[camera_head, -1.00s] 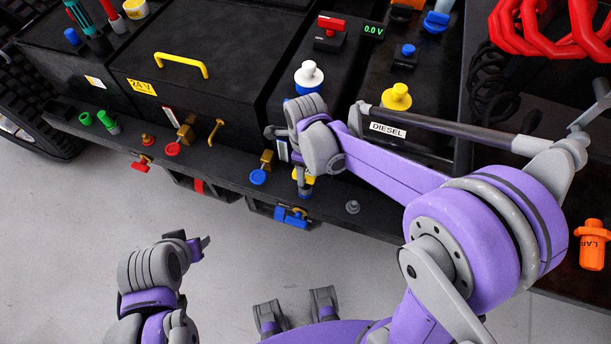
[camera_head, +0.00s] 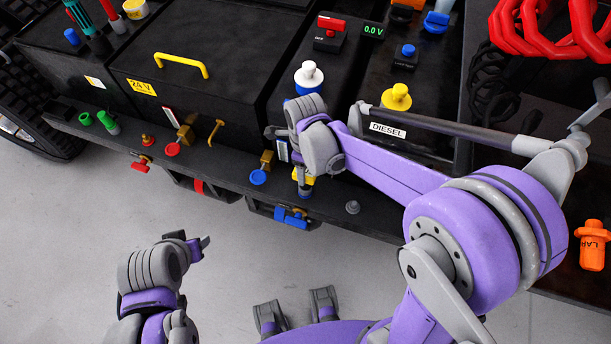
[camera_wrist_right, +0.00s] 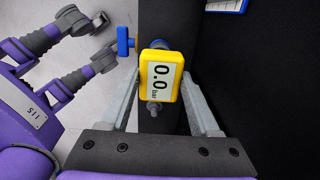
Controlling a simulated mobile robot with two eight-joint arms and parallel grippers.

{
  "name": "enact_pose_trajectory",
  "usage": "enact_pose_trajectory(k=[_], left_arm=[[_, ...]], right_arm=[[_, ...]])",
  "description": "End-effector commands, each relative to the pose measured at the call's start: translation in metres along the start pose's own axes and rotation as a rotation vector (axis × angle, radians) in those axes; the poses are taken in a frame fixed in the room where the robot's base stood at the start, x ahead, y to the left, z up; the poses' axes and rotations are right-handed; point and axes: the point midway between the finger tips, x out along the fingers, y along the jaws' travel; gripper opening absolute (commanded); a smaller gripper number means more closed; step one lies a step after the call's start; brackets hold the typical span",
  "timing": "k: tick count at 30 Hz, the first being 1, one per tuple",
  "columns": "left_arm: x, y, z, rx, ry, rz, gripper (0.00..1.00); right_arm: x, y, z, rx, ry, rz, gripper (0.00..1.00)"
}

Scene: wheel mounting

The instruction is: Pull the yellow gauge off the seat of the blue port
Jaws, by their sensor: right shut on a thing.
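The yellow gauge (camera_wrist_right: 160,76) sits between the two fingers of my right gripper (camera_wrist_right: 161,88) in the right wrist view, its face reading 0.0 bar. The gripper is shut on it. In the head view the right gripper (camera_head: 303,174) is over the black ledge, and a little of the yellow gauge (camera_head: 308,180) shows beneath the wrist. A small dark blue-grey piece (camera_head: 305,193) shows just below it. The blue port's seat is mostly hidden, and I cannot tell whether the gauge still touches it. My left gripper (camera_head: 197,247) hangs over the floor, away from the gauge.
A blue valve handle (camera_head: 291,217) is on the ledge's front; its lever shows beside the gauge in the wrist view (camera_wrist_right: 125,41). A grey stud (camera_head: 352,207) stands to the right. A blue cap (camera_head: 258,177) is to the left. Open floor lies in front.

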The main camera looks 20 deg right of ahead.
Motion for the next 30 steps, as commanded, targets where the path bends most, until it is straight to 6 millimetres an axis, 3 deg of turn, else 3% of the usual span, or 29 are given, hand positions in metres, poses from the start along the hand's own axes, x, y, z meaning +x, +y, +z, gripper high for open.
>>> enact_pose_trajectory(k=[30], left_arm=[[-0.015, 0.0, -0.013, 0.0, 0.009, 0.0, 0.5]], right_arm=[[-0.026, 0.0, 0.0, 0.0, 0.0, 0.001, 0.0]])
